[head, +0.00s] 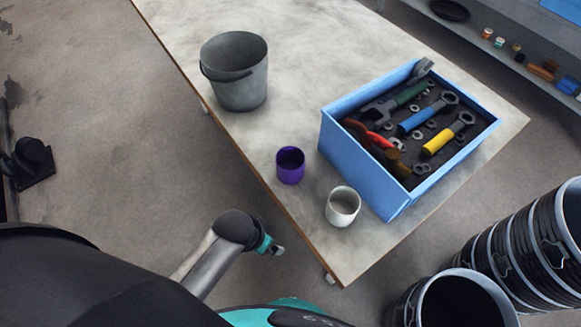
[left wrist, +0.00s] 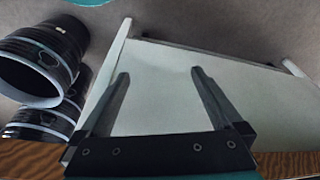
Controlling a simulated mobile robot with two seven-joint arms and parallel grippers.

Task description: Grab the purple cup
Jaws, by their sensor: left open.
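The purple cup (head: 290,166) stands upright on the table (head: 300,60), close to its left edge. A white cup (head: 343,207) stands to its lower right. My left gripper (head: 277,250) is beside the table's edge, below the purple cup in the picture and apart from it. In the left wrist view my left gripper (left wrist: 160,73) is open with nothing between its fingers. The purple cup does not show in that view. My right gripper is not in view.
A blue crate (head: 360,166) of tools stands right of the cups. A grey bucket (head: 236,95) stands farther back on the table. Black buckets (head: 520,240) stand at the lower right; they also show in the left wrist view (left wrist: 45,60).

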